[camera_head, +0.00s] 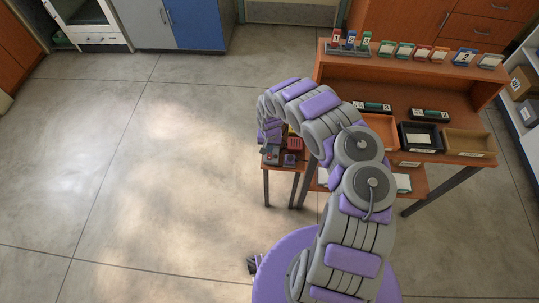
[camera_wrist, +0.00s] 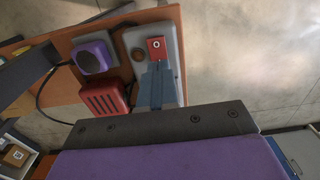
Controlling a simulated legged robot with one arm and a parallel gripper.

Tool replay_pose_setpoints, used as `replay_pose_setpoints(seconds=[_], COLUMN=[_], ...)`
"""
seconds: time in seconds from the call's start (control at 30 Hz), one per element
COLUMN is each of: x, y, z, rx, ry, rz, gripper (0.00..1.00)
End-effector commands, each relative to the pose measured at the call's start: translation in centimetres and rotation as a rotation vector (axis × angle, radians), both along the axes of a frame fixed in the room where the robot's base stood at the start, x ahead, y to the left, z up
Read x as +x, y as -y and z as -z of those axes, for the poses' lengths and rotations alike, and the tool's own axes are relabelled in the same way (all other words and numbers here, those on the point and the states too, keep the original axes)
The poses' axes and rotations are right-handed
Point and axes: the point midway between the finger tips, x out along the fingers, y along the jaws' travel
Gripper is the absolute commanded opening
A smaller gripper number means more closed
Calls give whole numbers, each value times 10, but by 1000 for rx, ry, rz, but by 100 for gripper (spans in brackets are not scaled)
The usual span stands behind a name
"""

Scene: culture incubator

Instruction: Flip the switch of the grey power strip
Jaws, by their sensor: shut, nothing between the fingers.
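The grey power strip (camera_wrist: 133,38) lies on a small brown table in the wrist view. It carries a red switch (camera_wrist: 157,46) with a white mark like "O" and a round brown spot beside it. My gripper (camera_wrist: 158,70) is shut and empty, its fingertips right at the near edge of the red switch. I cannot tell whether they touch it. The fingers hide the near part of the strip. In the head view the strip (camera_head: 271,156) shows small on the table, below the end of my arm.
A purple device (camera_wrist: 93,55) and a red slotted box (camera_wrist: 104,98) sit left of the strip, with a black cable around them. In the head view a brown workbench (camera_head: 445,185) with several trays stands right of the small table. The floor at left is clear.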

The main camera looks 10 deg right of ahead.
Motion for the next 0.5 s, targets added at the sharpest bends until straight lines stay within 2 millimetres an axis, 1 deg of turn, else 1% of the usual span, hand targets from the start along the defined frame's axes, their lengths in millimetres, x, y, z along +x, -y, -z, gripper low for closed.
replay_pose_setpoints(seconds=[0.5], x=[0], y=[0], z=[8], rx=[0], ry=[0], rz=[-1], gripper=[0])
